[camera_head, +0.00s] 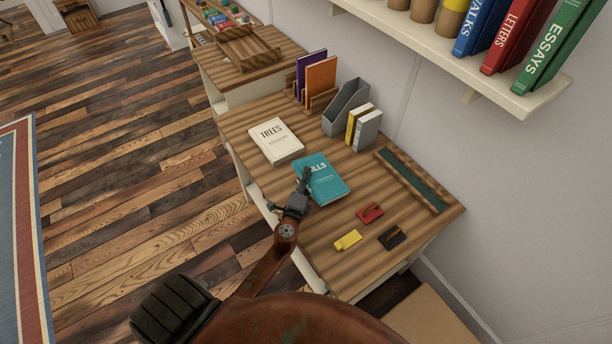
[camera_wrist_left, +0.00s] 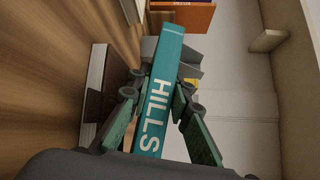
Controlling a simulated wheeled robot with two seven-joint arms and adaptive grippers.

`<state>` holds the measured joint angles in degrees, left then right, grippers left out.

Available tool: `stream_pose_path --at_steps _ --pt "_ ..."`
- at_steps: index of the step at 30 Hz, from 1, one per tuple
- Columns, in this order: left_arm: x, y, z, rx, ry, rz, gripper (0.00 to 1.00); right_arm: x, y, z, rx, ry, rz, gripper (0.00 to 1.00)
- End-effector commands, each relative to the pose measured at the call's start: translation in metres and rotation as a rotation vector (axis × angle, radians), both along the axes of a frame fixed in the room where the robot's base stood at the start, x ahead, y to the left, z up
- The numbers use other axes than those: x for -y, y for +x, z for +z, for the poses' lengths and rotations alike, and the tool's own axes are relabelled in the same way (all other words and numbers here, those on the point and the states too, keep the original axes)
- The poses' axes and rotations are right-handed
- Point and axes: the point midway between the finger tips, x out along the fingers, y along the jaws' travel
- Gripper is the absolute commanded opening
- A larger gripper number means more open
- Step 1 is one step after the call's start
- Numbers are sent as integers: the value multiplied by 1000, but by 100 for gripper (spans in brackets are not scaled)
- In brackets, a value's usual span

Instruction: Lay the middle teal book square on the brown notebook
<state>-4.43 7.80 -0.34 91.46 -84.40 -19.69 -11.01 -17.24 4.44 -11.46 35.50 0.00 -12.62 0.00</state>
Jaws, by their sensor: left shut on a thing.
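The teal book (camera_head: 326,184), with HILLS on its spine, lies roughly level above the desk's middle. My left gripper (camera_head: 305,182) is shut on its spine edge and hides part of the cover. In the left wrist view the spine of the teal book (camera_wrist_left: 164,95) sits between the two fingers (camera_wrist_left: 156,100), one on each face, with a gap to the desk. No brown notebook shows clearly in the head view; the book may hide it. A dark brown flat shape (camera_wrist_left: 94,118) beside the gripper in the wrist view may be it. My right gripper is out of view.
A cream TREES book (camera_head: 275,140) lies just behind and left of the teal book. Small red (camera_head: 370,213), yellow (camera_head: 348,240) and black (camera_head: 392,237) items lie at the front right. A grey file holder (camera_head: 345,106) and a green-lined tray (camera_head: 412,180) stand behind.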

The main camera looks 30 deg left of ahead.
Motion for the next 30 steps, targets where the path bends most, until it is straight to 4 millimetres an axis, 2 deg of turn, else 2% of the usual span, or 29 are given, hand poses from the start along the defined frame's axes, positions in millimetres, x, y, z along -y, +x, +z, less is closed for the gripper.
stream_pose_path --at_steps 8,9,17,30 --pt "0 1 2 3 0 -1 0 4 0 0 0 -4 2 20" --pt "0 1 2 3 0 -1 20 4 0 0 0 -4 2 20" --pt "0 1 1 2 0 0 38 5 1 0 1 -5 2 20" --pt "2 -5 0 0 0 0 39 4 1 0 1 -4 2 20"
